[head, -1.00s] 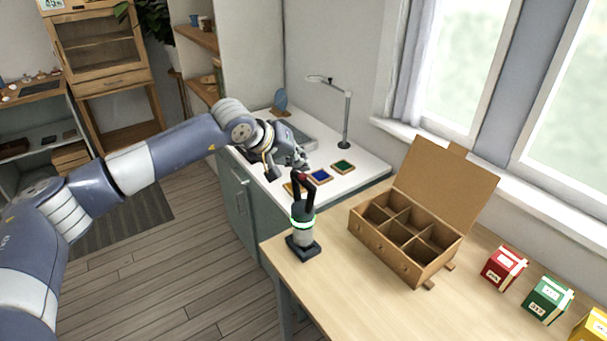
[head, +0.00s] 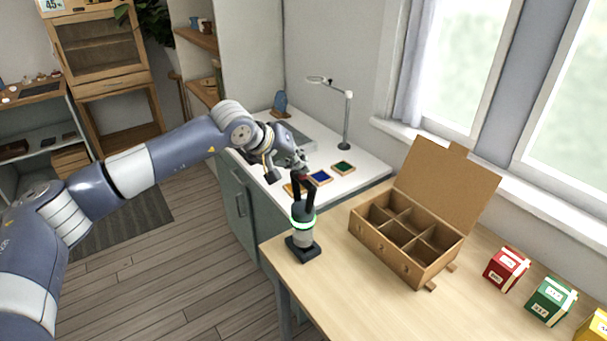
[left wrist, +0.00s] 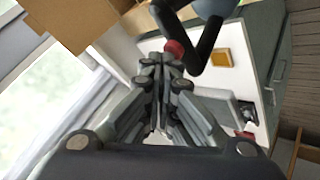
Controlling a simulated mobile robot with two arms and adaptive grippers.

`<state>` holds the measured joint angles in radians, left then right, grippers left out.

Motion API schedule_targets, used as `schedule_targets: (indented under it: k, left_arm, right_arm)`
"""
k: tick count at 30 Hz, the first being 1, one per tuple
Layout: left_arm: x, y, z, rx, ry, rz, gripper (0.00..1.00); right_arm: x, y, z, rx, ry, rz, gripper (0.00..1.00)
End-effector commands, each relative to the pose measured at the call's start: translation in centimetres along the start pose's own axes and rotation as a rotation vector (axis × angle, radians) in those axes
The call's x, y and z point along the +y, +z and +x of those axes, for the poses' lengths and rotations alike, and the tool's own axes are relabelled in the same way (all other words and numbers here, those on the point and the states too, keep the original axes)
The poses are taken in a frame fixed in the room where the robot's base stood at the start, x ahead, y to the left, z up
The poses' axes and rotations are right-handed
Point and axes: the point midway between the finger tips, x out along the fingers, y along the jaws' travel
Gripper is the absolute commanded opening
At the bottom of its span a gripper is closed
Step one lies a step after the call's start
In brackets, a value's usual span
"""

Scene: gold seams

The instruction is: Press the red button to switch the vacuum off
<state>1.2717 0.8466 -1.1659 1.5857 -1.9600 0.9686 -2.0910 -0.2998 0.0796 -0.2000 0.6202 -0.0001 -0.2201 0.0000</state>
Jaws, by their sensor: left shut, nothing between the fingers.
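The vacuum (head: 303,237) stands upright near the table's left corner, a grey cylinder on a black base with a glowing green ring. A bent black part rises from its top. In the left wrist view the red button (left wrist: 174,48) sits on this black part (left wrist: 205,45). My left gripper (head: 303,168) is shut and empty, just above the vacuum's top. In the left wrist view its fingertips (left wrist: 163,62) are right beside the red button; I cannot tell whether they touch it. In the head view the gripper mostly hides the button. My right gripper is not in view.
An open compartment box (head: 385,262) stands right of the vacuum. A red box (head: 506,268) and a green box (head: 549,300) are farther right. Behind are a white counter with a blue tile (head: 320,177), a green tile (head: 343,168) and a lamp (head: 347,120).

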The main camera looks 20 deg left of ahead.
Motion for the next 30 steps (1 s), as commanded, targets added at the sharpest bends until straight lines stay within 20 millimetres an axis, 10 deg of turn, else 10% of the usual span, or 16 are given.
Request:
schedule_targets:
  k: [30]
  left_arm:
    - [0.9, -0.9, -1.2, 0.001, 0.001, 0.0, 0.0]
  right_arm:
    - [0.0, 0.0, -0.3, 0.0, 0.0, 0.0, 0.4]
